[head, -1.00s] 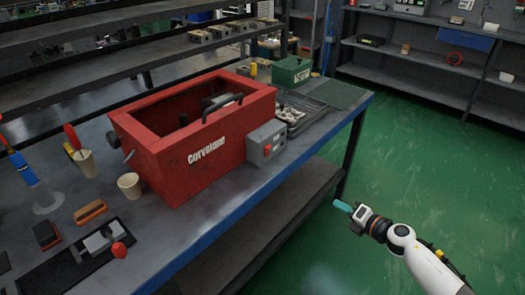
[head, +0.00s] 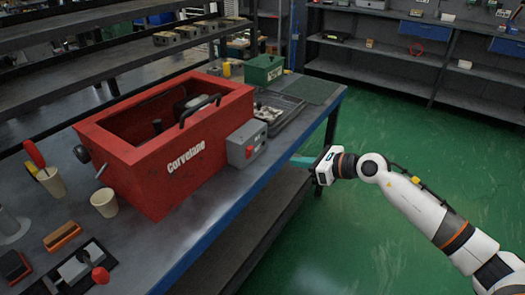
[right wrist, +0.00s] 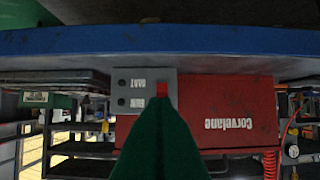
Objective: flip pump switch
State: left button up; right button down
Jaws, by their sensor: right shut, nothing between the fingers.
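The grey switch box (head: 246,145) is on the front of the red Corvelane tank (head: 165,150), near its right end. A small red switch (head: 250,152) is on its face. The right wrist view is upside down and shows the box (right wrist: 135,88) with the red switch (right wrist: 162,90) and dark lettered marks. My right gripper (head: 293,161) is shut and empty, its teal fingers pointing left at the bench edge, a short way right of the box. In the wrist view the fingers (right wrist: 165,128) overlap the area just below the switch. I cannot tell that they touch it. My left gripper is out of view.
The blue bench edge (head: 225,195) runs between the right arm and the tank. A dark tray (head: 278,112) and a green box (head: 264,69) stand behind the switch box. Cups (head: 104,203) are at the left. Green floor to the right is clear.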

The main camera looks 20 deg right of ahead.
send_near(251, 153)
notch_tip(251, 153, down, 2)
jog(key=shift+w+a+r+p, duration=0.25)
jog(key=shift+w+a+p, duration=0.15)
jog(key=shift+w+a, duration=0.5)
jog(key=shift+w+a+r+p, duration=0.2)
jog(key=shift+w+a+p, duration=0.15)
jog(key=shift+w+a, duration=0.5)
jog(key=shift+w+d, duration=0.2)
